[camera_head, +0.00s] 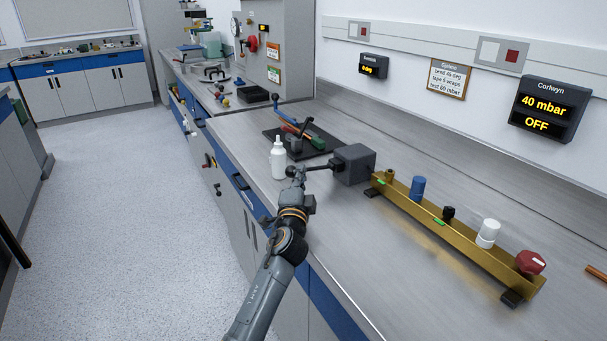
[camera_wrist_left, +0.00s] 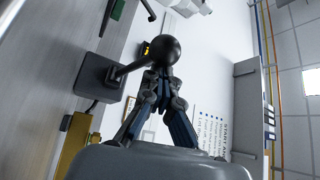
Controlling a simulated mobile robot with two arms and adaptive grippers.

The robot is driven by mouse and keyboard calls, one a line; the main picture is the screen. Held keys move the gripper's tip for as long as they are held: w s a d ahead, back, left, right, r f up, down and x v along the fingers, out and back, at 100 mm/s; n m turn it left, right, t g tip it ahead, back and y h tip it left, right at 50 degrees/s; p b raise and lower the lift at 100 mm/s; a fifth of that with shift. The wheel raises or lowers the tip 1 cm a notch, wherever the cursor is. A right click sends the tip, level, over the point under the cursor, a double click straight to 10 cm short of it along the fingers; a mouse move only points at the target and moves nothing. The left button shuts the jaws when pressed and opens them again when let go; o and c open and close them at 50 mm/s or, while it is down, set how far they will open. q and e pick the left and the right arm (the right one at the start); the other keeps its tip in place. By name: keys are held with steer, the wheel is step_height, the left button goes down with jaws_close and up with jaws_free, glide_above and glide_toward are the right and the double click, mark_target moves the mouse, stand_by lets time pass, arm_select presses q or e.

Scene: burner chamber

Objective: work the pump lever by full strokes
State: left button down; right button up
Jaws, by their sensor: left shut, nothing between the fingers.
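The pump is a dark grey box (camera_head: 354,163) on the bench, and it also shows in the left wrist view (camera_wrist_left: 98,80). In the left wrist view the lever (camera_wrist_left: 130,69) ends in a black ball knob (camera_wrist_left: 164,50). My left gripper (camera_head: 297,174) is at the knob end of the lever. In the wrist view its fingers (camera_wrist_left: 161,78) are shut and empty, with their tips close to the knob; I cannot tell whether they touch it. My right gripper is not in view.
A white bottle (camera_head: 278,160) stands close behind my left gripper. A brass manifold (camera_head: 450,232) with coloured knobs lies to the right. A black tray (camera_head: 301,139) with tools is behind. A wall display (camera_head: 548,108) reads "40 mbar OFF". Floor at left is clear.

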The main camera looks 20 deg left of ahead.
arm_select(q)
steer(key=shift+a+f, duration=0.2)
steer(key=shift+f, duration=0.2)
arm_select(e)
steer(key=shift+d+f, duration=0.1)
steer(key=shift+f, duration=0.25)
arm_select(q)
steer(key=shift+s+f, duration=0.1)
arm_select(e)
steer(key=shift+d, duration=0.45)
arm_select(q)
steer(key=shift+s+f, duration=0.1)
steer(key=shift+s, duration=0.05)
steer(key=shift+s+d+f, duration=0.15)
steer(key=shift+s, duration=0.15)
steer(key=v, duration=1.1)
steer(key=shift+r, duration=0.25)
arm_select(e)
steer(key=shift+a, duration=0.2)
arm_select(q)
steer(key=shift+d, duration=0.1)
